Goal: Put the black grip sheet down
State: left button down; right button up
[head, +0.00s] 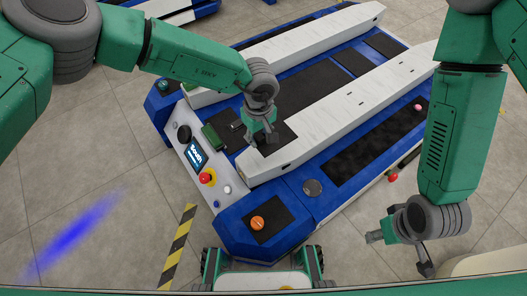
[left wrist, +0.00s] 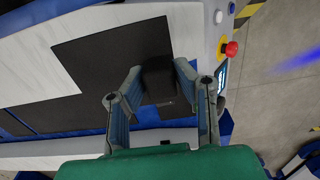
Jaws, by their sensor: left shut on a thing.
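The black grip sheet (head: 283,132) is a dark, thin square at the near end of the white beam in the head view. In the left wrist view the sheet (left wrist: 105,62) spans much of the white surface. My left gripper (head: 265,140) is over the sheet's near side, its fingers closed around a small black block (left wrist: 158,75) at the sheet's edge. The block looks like part of the sheet. Whether the sheet rests fully on the beam or hovers slightly, I cannot tell. My right gripper (head: 400,254) is open and empty, off to the right of the cart.
The blue lift cart (head: 235,222) has white beams (head: 330,103) and dark deck panels. Its near end carries a screen (head: 195,154), a red button (head: 207,178) and an orange knob (head: 257,223). Yellow-black floor tape (head: 178,247) lies nearby. The tiled floor at left is clear.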

aim_at(261, 157)
pick_arm(q)
jog(key=f, duration=0.2)
jog(key=f+b, duration=0.1)
jog(key=shift+d+f, duration=0.25)
jog(key=shift+f, duration=0.05)
notch_tip(261, 157, down, 4)
jog(key=shift+a+f+b, duration=0.1)
jog(key=shift+a+b, duration=0.05)
jog(key=shift+b, duration=0.75)
jog(key=c, duration=1.3)
grip_release()
